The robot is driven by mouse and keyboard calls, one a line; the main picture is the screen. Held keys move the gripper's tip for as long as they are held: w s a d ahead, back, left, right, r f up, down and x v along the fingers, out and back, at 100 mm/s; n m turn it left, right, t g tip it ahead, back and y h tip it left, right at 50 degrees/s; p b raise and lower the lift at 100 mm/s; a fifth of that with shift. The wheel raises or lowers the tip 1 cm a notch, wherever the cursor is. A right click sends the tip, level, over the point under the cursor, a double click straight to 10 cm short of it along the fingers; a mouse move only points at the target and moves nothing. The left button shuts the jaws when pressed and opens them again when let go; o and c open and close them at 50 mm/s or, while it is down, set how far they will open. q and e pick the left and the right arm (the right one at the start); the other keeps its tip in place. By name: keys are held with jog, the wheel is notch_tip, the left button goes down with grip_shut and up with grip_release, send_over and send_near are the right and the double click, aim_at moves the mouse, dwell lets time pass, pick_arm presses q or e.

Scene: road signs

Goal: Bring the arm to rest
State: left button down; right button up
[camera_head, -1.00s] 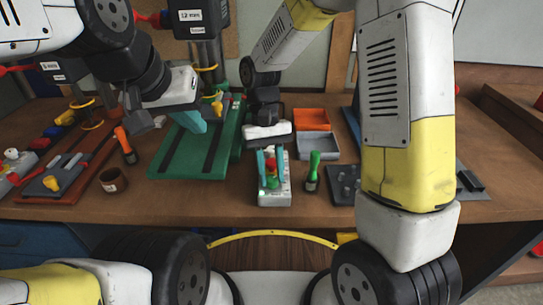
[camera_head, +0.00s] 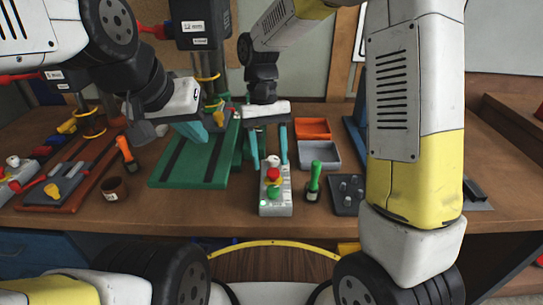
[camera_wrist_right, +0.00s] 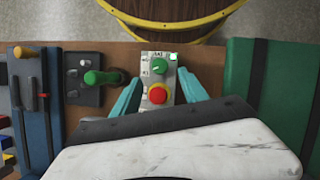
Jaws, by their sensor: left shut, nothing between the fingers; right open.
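My right gripper (camera_head: 269,147) is open above the far end of a grey control box, its teal fingers apart with nothing between them. In the right wrist view the fingers (camera_wrist_right: 158,98) stand on either side of the control box (camera_wrist_right: 150,57). The control box (camera_head: 276,208) sits on the wooden bench with a red button (camera_head: 273,174), a green knob (camera_head: 273,188) and a lit green lamp on top. My left gripper (camera_head: 197,134) is shut and empty, above the green machine base at the left.
Orange (camera_head: 313,128) and grey (camera_head: 320,155) bins are behind. A brown cup (camera_head: 114,188) and an orange-handled tool (camera_head: 125,150) stand at the left. Bare bench lies in front.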

jog(key=shift+w+r, duration=0.1)
jog(key=shift+r, duration=0.25)
jog(key=s+d+r+m+t+y, duration=0.1)
jog(key=s+d+r+t, duration=0.3)
jog(key=d+r+t, duration=0.1)
jog(key=s+d+r+m+t+y, duration=0.1)
jog(key=s+d+r+t, duration=0.4)
jog(key=d, duration=0.5)
jog(key=shift+s+r+m+y, duration=0.3)
jog(key=shift+r+y, duration=0.4)
jog(key=shift+r, duration=0.2)
